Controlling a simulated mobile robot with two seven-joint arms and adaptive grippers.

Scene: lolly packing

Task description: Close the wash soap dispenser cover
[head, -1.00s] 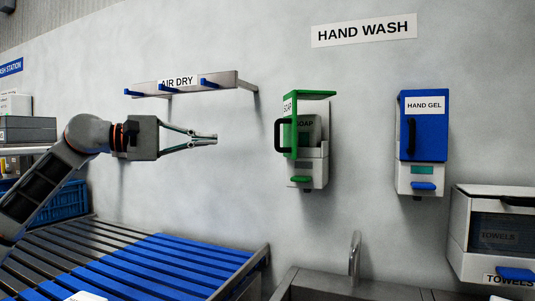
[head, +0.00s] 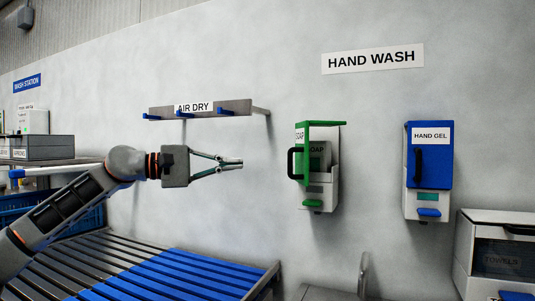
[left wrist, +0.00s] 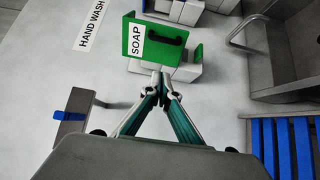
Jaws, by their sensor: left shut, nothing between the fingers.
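The soap dispenser (head: 316,190) is on the wall under the HAND WASH sign, with a white body. Its green cover (head: 300,160), marked SOAP and with a black handle, stands swung open to the left, and a grey soap container shows inside. In the left wrist view the green cover (left wrist: 138,54) is ahead of the fingertips. My left gripper (head: 240,162) is shut and empty, left of the cover and apart from it in the head view. In the left wrist view its fingertips (left wrist: 161,76) appear just below the cover. My right gripper is not in view.
A blue hand gel dispenser (head: 445,170) hangs to the right. An AIR DRY rack (head: 235,107) with blue pegs is on the wall above my left gripper. A slatted bench (head: 270,275), a tap (head: 363,275) and a towels box (head: 465,235) are below.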

